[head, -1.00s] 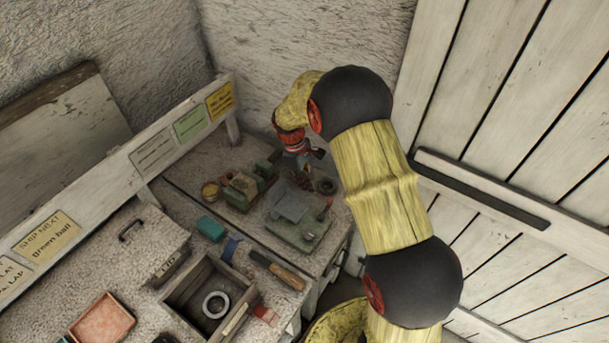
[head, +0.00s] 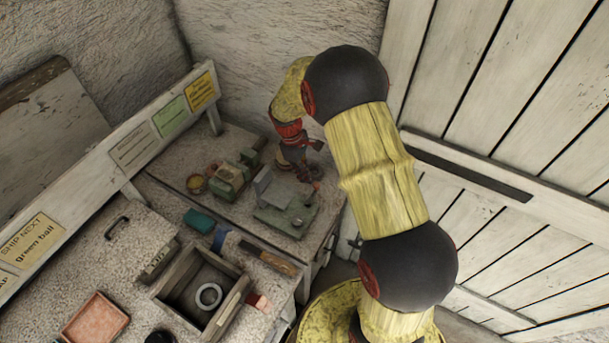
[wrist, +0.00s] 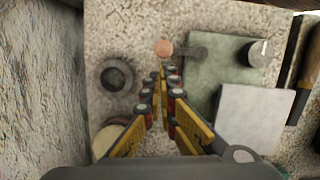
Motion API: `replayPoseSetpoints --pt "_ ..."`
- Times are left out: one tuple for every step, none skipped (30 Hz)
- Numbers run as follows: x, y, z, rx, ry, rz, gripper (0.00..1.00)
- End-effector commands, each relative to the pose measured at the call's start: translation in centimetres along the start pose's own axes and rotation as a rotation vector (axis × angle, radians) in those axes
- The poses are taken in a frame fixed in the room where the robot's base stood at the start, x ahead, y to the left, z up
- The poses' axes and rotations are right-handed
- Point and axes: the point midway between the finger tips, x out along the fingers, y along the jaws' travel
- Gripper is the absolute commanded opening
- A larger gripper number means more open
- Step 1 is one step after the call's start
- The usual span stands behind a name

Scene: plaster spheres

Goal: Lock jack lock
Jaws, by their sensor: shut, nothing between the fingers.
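The jack has a green base plate (head: 285,222) on the back of the bench, with a pale grey plate (head: 262,185) tilted up at its left side. A lever with a red-orange knob (head: 316,186) stands at its right. In the wrist view the green base (wrist: 228,75), pale plate (wrist: 255,117), metal post (wrist: 260,54) and copper-coloured knob (wrist: 163,48) show. My gripper (head: 306,172) is above the knob's side of the jack. Its fingers (wrist: 168,72) are shut and empty, with the knob just beyond the tips. Whether they touch it I cannot tell.
A dark ring (wrist: 116,77) lies left of my fingers. A green device (head: 232,180) stands left of the jack. A wooden-handled tool (head: 268,260) and a wooden box (head: 195,300) with a ring are nearer. A wall is behind, a plank door (head: 510,120) at right.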

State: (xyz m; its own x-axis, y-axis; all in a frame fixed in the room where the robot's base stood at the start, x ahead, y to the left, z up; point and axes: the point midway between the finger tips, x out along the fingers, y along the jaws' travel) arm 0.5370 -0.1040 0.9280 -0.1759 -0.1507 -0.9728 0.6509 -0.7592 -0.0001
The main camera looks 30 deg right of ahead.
Motion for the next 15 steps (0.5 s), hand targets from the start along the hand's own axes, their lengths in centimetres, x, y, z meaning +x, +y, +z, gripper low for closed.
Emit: replayPoseSetpoints --pt "-0.04 0.07 0.11 0.012 0.000 -0.003 0.00" --pt "-0.02 0.08 0.14 0.018 0.000 -0.004 0.00" --pt "-0.01 0.10 0.16 0.022 0.000 -0.005 0.00" --pt "0.01 0.10 0.18 0.026 0.000 -0.006 0.00" --pt "0.02 0.12 0.21 0.030 0.000 -0.007 0.00" --pt "0.03 0.14 0.24 0.035 0.000 -0.009 0.00" --pt "0.03 0.15 0.27 0.039 0.000 -0.010 0.00" --pt "0.04 0.17 0.30 0.043 0.000 -0.011 0.00" --pt "0.04 0.19 0.34 0.050 0.000 -0.012 0.00" --pt "0.05 0.21 0.37 0.055 0.000 -0.014 0.00" --pt "0.06 0.22 0.40 0.060 0.000 -0.015 0.00" --pt "0.06 0.24 0.45 0.067 0.000 -0.016 0.00" --pt "0.07 0.26 0.48 0.073 0.000 -0.018 0.00" --pt "0.07 0.28 0.51 0.078 0.000 -0.019 0.00" --pt "0.08 0.30 0.56 0.085 0.000 -0.021 0.00"
